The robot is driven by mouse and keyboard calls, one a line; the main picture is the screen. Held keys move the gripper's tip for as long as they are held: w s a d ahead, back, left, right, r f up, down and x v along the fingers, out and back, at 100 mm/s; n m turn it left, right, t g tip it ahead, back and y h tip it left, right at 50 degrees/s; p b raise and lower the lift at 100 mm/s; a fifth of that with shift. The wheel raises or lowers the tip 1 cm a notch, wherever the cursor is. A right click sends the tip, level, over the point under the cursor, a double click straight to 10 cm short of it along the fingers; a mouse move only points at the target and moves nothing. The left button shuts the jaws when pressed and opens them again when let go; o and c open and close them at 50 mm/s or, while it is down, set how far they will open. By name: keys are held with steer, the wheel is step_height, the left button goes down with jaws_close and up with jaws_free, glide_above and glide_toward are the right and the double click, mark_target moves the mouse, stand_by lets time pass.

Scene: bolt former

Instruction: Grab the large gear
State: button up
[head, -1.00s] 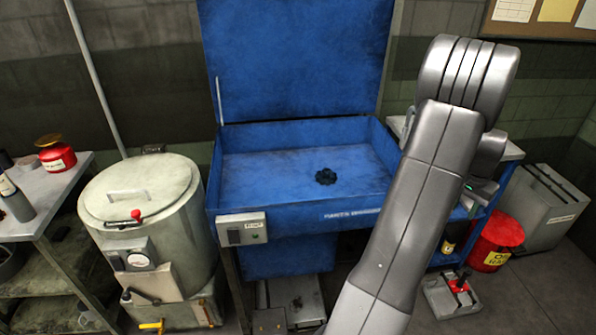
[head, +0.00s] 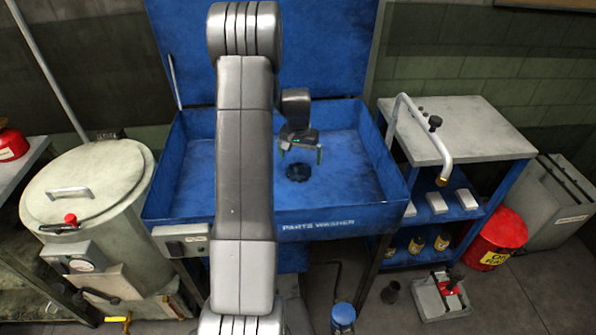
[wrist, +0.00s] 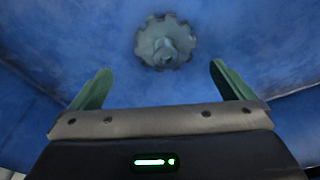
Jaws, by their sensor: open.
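The large gear (head: 298,173) is dark and toothed, and lies flat on the floor of the blue parts washer basin (head: 345,190). In the wrist view the gear (wrist: 165,42) looks grey-green with a raised hub, and sits at the top centre, ahead of the fingertips. My gripper (head: 300,154) is inside the basin area, just above and beyond the gear in the head view. Its two green fingers are spread wide in the wrist view (wrist: 160,80), with nothing between them. The fingers are apart from the gear.
The basin walls and raised blue lid (head: 335,50) surround the gear. A blue-framed bench (head: 460,130) with a bent pipe stands at right, beside a red bin (head: 497,240). A round grey tank (head: 85,190) stands at left. The basin floor around the gear is clear.

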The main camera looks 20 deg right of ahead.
mark_target(299, 165)
steer(key=shift+w+a+f, duration=0.2)
steer(key=shift+w+f, duration=0.15)
steer(key=shift+f, duration=0.2)
step_height(299, 165, down, 5)
steer(key=shift+w+d+r+p, duration=0.1)
steer(key=shift+w+d+p, duration=0.05)
steer(key=shift+p, duration=0.35)
steer(key=shift+r, duration=0.1)
steer(key=c, duration=1.7)
